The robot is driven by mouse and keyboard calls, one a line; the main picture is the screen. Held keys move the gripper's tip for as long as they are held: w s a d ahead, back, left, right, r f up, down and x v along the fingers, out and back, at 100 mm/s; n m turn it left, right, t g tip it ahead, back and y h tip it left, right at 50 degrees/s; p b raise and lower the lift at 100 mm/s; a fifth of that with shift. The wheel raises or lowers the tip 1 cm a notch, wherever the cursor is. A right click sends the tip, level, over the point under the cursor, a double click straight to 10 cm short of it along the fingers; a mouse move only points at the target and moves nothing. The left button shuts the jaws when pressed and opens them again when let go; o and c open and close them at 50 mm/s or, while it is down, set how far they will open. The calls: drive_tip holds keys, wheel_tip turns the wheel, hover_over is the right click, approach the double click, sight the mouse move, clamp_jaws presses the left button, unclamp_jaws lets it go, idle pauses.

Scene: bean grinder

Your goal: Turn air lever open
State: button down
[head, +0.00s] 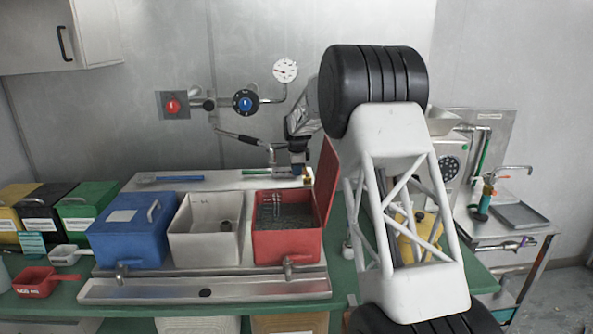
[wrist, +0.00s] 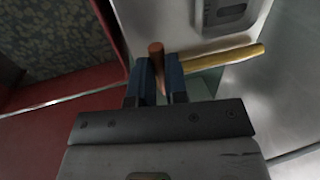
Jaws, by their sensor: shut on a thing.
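My gripper (wrist: 158,68) is shut on a reddish-brown rod (wrist: 157,51), which stands between its two dark fingers in the wrist view. This rod appears to be the air lever. A yellow rod (wrist: 235,55) runs to the right just beyond the fingers; I cannot tell whether the two are joined. In the head view my gripper (head: 299,172) points down behind the red bin, at the right end of the back ledge. The fingertips and the held rod are too small to make out clearly there.
The red bin (head: 287,246) with dark contents stands just in front, its raised red lid (head: 327,182) close to my arm. A white bin (head: 205,250) and a blue bin (head: 140,240) stand left. A black-handled tap (head: 240,137) and wall valves with a gauge (head: 285,70) are behind.

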drive_tip(key=shift+s, duration=0.1)
drive_tip(key=n, duration=0.1)
drive_tip(key=s+n, duration=0.1)
drive_tip(key=n, duration=0.1)
drive_tip(key=shift+d+y, duration=0.15)
drive_tip(key=shift+y, duration=0.15)
drive_tip(key=shift+s+d+n+y, duration=0.2)
drive_tip(key=shift+s+n, duration=0.15)
drive_tip(key=shift+n, duration=0.75)
drive_tip(key=shift+s+d+n+y, duration=0.2)
drive_tip(key=shift+s+n, duration=0.1)
drive_tip(key=shift+n, duration=0.8)
drive_tip(key=c, duration=1.1)
unclamp_jaws()
drive_tip(key=shift+r, duration=0.1)
drive_tip(key=shift+v, duration=3.8)
